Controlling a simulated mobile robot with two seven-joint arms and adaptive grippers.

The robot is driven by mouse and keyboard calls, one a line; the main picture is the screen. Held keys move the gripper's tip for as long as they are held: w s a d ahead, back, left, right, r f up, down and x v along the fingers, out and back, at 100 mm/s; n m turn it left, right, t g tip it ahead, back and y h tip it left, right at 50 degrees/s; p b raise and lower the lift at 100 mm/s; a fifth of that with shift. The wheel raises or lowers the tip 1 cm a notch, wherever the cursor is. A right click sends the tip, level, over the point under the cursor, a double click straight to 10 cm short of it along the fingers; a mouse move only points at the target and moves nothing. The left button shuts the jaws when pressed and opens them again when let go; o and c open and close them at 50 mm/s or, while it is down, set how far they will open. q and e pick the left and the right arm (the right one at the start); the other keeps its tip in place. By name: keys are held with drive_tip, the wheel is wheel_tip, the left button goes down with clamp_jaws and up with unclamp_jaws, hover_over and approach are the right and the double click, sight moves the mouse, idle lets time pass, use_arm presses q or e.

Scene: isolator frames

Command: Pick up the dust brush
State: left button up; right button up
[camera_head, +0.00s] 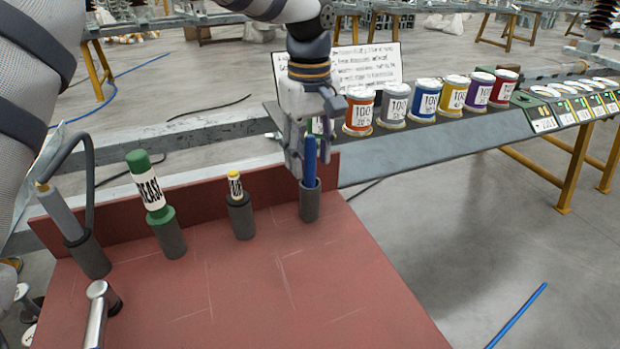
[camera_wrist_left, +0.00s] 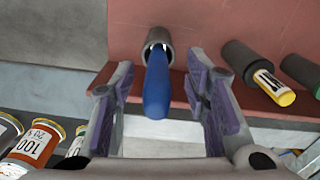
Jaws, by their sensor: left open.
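A blue handle (camera_head: 309,158), which I take to be the dust brush, stands upright in a dark grey cup (camera_head: 309,203) at the back right of the red work surface. Its lower end is hidden in the cup. My left gripper (camera_head: 297,160) reaches down from above at the handle, with its fingers open. In the left wrist view the blue handle (camera_wrist_left: 157,88) lies between the two spread purple-padded fingers of the gripper (camera_wrist_left: 160,68), with visible gaps on both sides. The cup (camera_wrist_left: 156,40) is just beyond the fingertips. My right gripper is not in view.
A yellow-capped tube (camera_head: 235,186), a green grease tube (camera_head: 148,188) and a grey corded tool (camera_head: 62,212) stand in holders to the left. Several labelled spools (camera_head: 395,103) line the shelf at right. The middle of the red surface (camera_head: 270,285) is clear.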

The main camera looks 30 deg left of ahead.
sight(310, 169)
use_arm(q)
wheel_tip(310, 169, down, 4)
drive_tip(key=shift+w+r, duration=0.15)
drive_tip(key=shift+r, duration=0.05)
clamp_jaws()
